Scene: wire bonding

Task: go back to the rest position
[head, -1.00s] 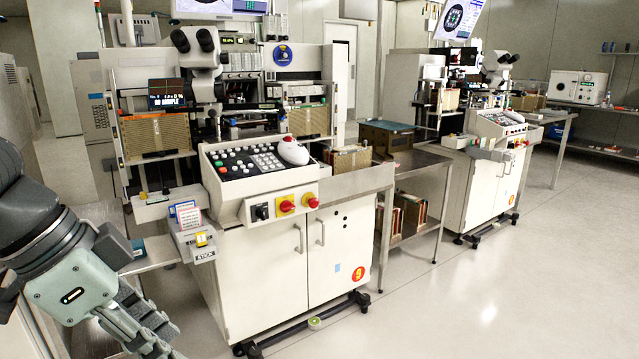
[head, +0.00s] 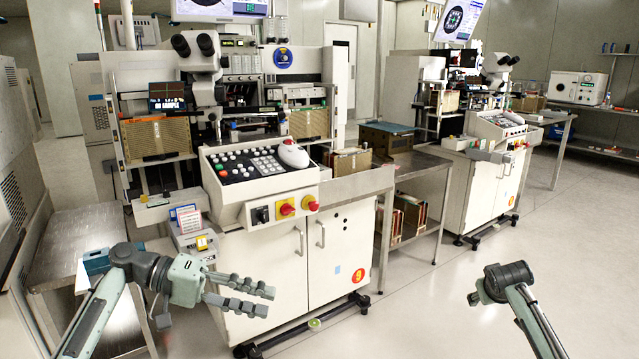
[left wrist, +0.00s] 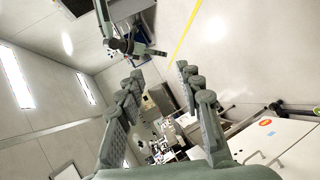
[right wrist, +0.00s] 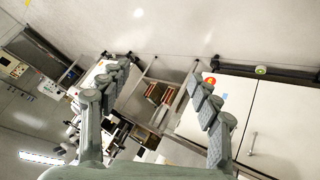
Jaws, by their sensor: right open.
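My left gripper (head: 269,302) is in front of the near machine's white cabinet (head: 262,262) in the head view. Its fingers are spread and point right. In the left wrist view its fingers (left wrist: 158,70) stand apart with nothing between them. My right arm shows at the lower right of the head view over open floor, but its fingers do not show there. In the right wrist view my right gripper (right wrist: 160,72) is open and empty, with cabinet fronts and a shelf beyond it.
The near bonding machine has a keypad console (head: 258,168) with a white mouse on it. A metal side table (head: 425,163) stands to its right. A metal table (head: 72,243) with a blue box (head: 96,262) is at the left. The floor (head: 420,310) at the right is clear.

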